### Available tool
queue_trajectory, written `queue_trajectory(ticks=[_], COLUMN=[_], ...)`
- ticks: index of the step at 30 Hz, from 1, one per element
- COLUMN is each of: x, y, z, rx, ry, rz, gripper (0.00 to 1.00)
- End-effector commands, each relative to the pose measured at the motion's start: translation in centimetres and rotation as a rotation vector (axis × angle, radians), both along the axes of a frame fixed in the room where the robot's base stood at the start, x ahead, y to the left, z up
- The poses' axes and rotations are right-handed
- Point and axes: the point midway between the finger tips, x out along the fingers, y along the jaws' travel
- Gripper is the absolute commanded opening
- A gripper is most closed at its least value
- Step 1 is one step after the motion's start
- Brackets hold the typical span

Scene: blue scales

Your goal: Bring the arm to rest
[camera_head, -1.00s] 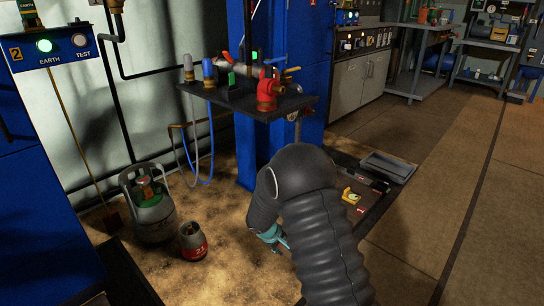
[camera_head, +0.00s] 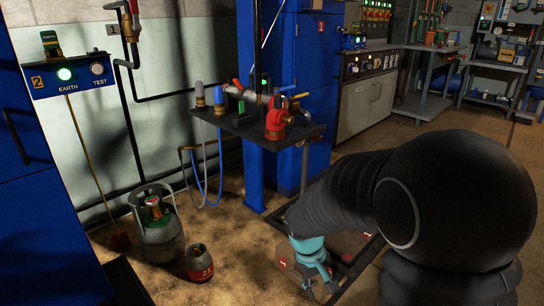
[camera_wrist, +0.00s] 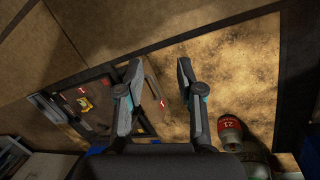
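My gripper (camera_head: 322,280) hangs low at the end of my dark arm, over the floor and the floor-level frame at the front centre of the head view. In the wrist view my gripper (camera_wrist: 159,63) shows two fingers spread apart with nothing between them. My arm bends down from the right side and hides part of the floor behind it.
A small red-banded cylinder (camera_head: 199,262) and a larger grey-green cylinder (camera_head: 159,230) stand left of my gripper. A shelf with valves (camera_head: 258,128) juts from a blue column. A yellow item (camera_wrist: 86,103) sits in the floor frame (camera_wrist: 143,128).

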Motion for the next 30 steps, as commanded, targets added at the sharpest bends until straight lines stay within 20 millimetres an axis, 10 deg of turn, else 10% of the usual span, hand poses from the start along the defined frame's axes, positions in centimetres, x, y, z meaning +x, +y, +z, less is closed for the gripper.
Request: queue_trajectory(ticks=[18,30], x=[-11.5,-15.7], y=[-1.8,-3.5], z=[15.8,23.8], rx=[0.245,0.322], ry=[-0.223,-0.475], rz=[-0.243,-0.315], gripper=[0.37,0.37])
